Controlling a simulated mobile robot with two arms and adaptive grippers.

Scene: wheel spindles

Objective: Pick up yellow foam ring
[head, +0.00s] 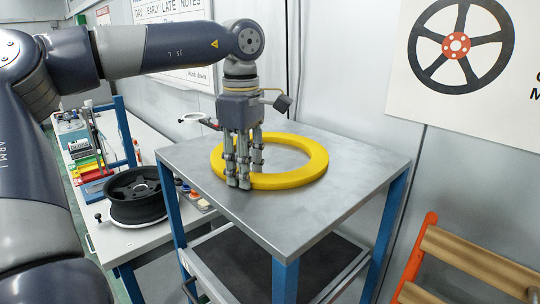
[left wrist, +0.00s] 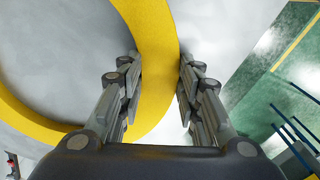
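The yellow foam ring (head: 307,175) lies flat on the grey metal table (head: 330,215). My left gripper (head: 244,180) points straight down over the ring's near left part. Its fingers stand on both sides of the ring's band, low near the tabletop. In the left wrist view, the ring (left wrist: 152,30) passes between the fingers of my left gripper (left wrist: 160,75). The fingers are open around it, and a narrow pale gap shows beside the right finger. Contact on the left side is hard to tell. My right gripper is in neither view.
A white workbench (head: 155,235) at the left holds a dark wheel rim (head: 137,212) and several colored items. An orange rack with brown rollers (head: 470,255) stands at the right. The wall is close behind the table. The tabletop right of the ring is clear.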

